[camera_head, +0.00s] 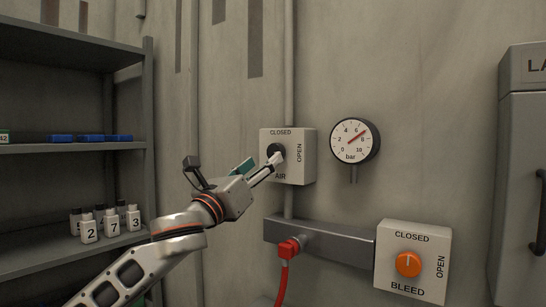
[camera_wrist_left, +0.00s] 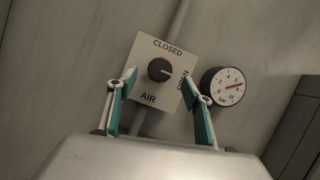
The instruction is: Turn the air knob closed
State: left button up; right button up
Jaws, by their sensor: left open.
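The air knob (camera_head: 276,152) is a dark round knob on a pale square plate (camera_head: 305,170) marked CLOSED at the top, OPEN at the right and AIR below. In the left wrist view the knob (camera_wrist_left: 159,69) has its white mark pointing right, toward OPEN. My left gripper (camera_head: 264,160) is open in front of the plate, its fingers partly covering the plate's left side in the head view. In the left wrist view the teal-padded fingers (camera_wrist_left: 160,83) stand apart, with the knob beyond the gap between them. Contact cannot be told. My right gripper is not in view.
A round pressure gauge (camera_head: 355,141) is right of the plate, its needle near 7 to 8. Below right, an orange BLEED knob (camera_head: 408,264) points to CLOSED. A red hose fitting (camera_head: 288,248) hangs under a grey pipe block (camera_head: 335,241). Shelves (camera_head: 75,150) stand left, a locker (camera_head: 522,190) right.

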aim_at(274, 152)
pick_arm(q)
jog(key=shift+b+x, duration=0.4)
jog(key=shift+x, duration=2.55)
jog(key=c, duration=1.1)
